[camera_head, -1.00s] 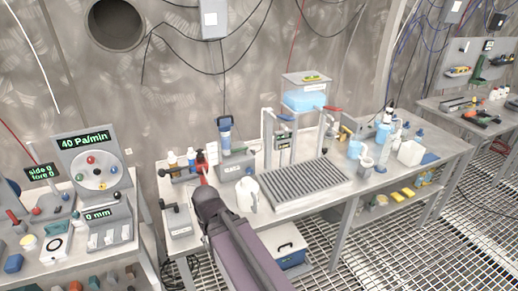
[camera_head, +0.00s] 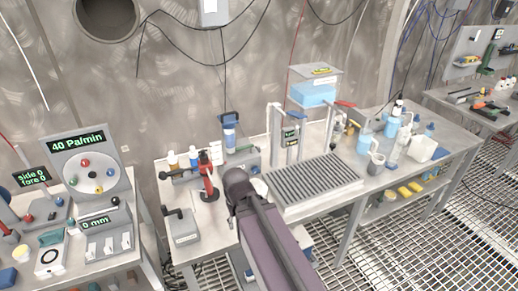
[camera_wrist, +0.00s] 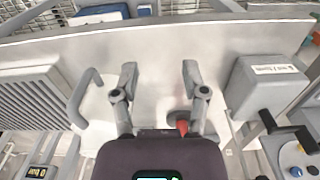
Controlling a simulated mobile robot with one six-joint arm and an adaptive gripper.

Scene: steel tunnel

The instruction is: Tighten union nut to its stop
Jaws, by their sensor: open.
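My gripper (camera_wrist: 159,78) is open and empty in the wrist view, its two fingers apart above a bare part of the grey bench (camera_wrist: 160,50). In the head view my arm hides the fingers. I cannot pick out the union nut for certain in either view. A filter unit with a clear blue-capped cylinder (camera_head: 230,132) stands on a grey box at the back of the bench, left of the tank stand.
A grey box with a crank (camera_head: 182,228) stands at the bench's left end. A slatted tray (camera_head: 318,182) and a raised blue water tank (camera_head: 314,92) are to the right. A grey handle (camera_wrist: 86,98) stands close left of my fingers. Bottles (camera_head: 392,122) crowd the right end.

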